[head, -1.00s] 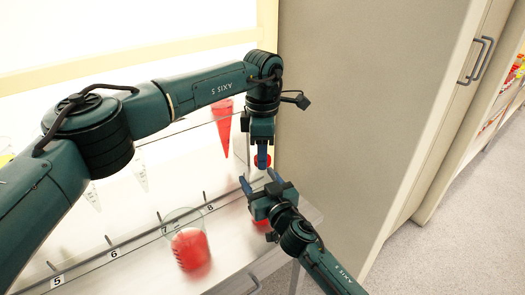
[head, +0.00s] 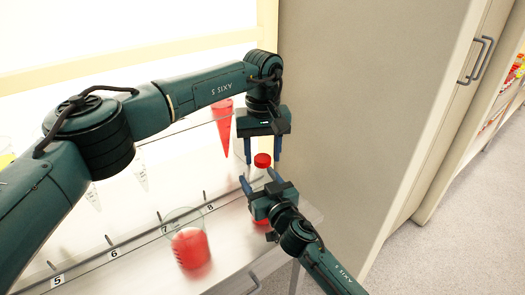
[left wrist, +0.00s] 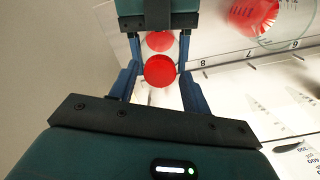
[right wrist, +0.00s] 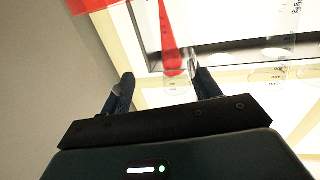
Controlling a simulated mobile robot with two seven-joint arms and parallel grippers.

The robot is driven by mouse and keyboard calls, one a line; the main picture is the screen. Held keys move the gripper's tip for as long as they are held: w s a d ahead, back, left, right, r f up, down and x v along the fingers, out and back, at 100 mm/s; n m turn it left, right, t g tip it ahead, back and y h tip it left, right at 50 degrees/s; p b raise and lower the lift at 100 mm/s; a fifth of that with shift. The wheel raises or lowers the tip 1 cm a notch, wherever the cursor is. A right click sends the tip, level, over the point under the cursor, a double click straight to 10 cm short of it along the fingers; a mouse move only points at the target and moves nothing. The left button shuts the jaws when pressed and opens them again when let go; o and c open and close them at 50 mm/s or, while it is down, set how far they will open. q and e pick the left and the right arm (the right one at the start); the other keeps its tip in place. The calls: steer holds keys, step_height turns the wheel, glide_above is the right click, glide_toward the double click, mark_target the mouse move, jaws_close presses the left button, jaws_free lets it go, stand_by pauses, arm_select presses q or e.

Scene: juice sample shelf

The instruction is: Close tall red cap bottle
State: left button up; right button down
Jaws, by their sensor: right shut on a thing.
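The tall clear bottle (head: 261,177) stands upright at the shelf's right end, with red juice low inside. Its red cap (head: 262,160) appears to sit on top of the neck; how tight it is I cannot tell. The left wrist view shows the cap (left wrist: 159,71) from above, between the fingers. My left gripper (head: 262,158) is open, pointing down, with a finger on each side of the cap and gaps between. My right gripper (head: 258,178) is shut on the bottle's body below the cap. The right wrist view shows my right gripper's fingers (right wrist: 162,82) beside clear, hard-to-see glass.
A beaker of red juice (head: 189,245) stands just left of the bottle. A red conical vessel (head: 223,125) is behind. Numbered shelf marks (head: 114,254) run along the front. A tall beige cabinet wall (head: 350,120) closes off the right.

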arm_select(q)
steer(key=shift+o, duration=1.2)
steer(key=shift+r, duration=0.1)
step_height(320, 180, up, 12)
arm_select(e)
steer(key=shift+c, duration=1.4)
jaws_free()
steer(key=shift+s, duration=0.1)
arm_select(q)
steer(key=shift+r+p, duration=0.3)
steer(key=shift+p, duration=0.1)
arm_select(e)
steer(key=v, duration=1.3)
